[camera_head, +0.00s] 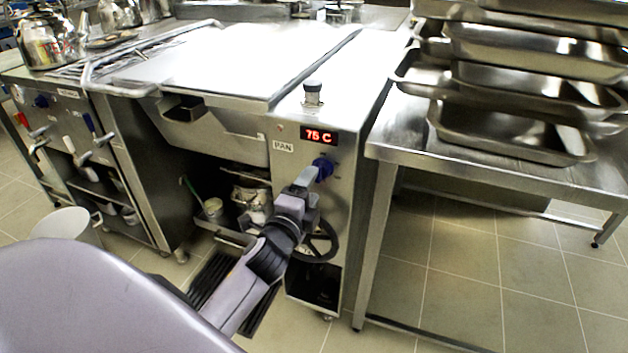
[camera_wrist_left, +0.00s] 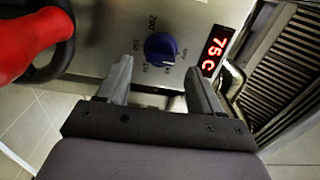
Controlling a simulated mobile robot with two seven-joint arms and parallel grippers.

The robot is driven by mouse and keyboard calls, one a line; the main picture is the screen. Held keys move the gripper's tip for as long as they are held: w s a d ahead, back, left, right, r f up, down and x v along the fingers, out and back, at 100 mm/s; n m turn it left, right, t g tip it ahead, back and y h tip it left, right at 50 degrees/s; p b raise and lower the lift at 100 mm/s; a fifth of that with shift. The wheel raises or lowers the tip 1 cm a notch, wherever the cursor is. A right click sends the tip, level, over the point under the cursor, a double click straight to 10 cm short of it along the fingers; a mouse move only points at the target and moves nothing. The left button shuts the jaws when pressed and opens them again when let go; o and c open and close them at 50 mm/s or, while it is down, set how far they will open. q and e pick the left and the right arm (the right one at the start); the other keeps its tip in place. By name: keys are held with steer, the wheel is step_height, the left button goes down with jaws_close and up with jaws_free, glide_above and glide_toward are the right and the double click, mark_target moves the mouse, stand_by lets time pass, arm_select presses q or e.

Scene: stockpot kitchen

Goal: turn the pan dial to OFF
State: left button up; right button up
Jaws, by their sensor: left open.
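The pan dial is a blue knob (camera_head: 322,168) on the front panel of the steel pan unit (camera_head: 357,110), below the red 75 C display (camera_head: 319,136) and right of the PAN label. In the left wrist view the dial (camera_wrist_left: 160,47) sits among printed numbers, with the display (camera_wrist_left: 213,50) to its right. My left gripper (camera_head: 309,176) is at the panel, just in front of the dial. In the wrist view the left gripper (camera_wrist_left: 160,80) is open, its fingers apart below the dial, with nothing between them. My right gripper is not in view.
A black handwheel (camera_head: 318,243) is below the dial; its rim and a red part (camera_wrist_left: 30,40) show in the wrist view. A steel table (camera_head: 500,172) with stacked trays stands at the right. A white bin (camera_head: 66,224) is at the left. Tiled floor is free at the right.

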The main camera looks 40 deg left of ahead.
arm_select(q)
steer(key=shift+v, duration=1.75)
steer(key=s+d+f+n+g+h, duration=0.65)
steer(key=s+d+f+n, duration=0.6)
steer(key=s+f, duration=0.45)
step_height(320, 180, up, 11)
steer(key=s+p, duration=0.1)
steer(key=p, duration=1.3)
steer(key=shift+s+g+p, duration=0.25)
steer(key=shift+g+p, duration=0.1)
steer(key=shift+a+r, duration=0.1)
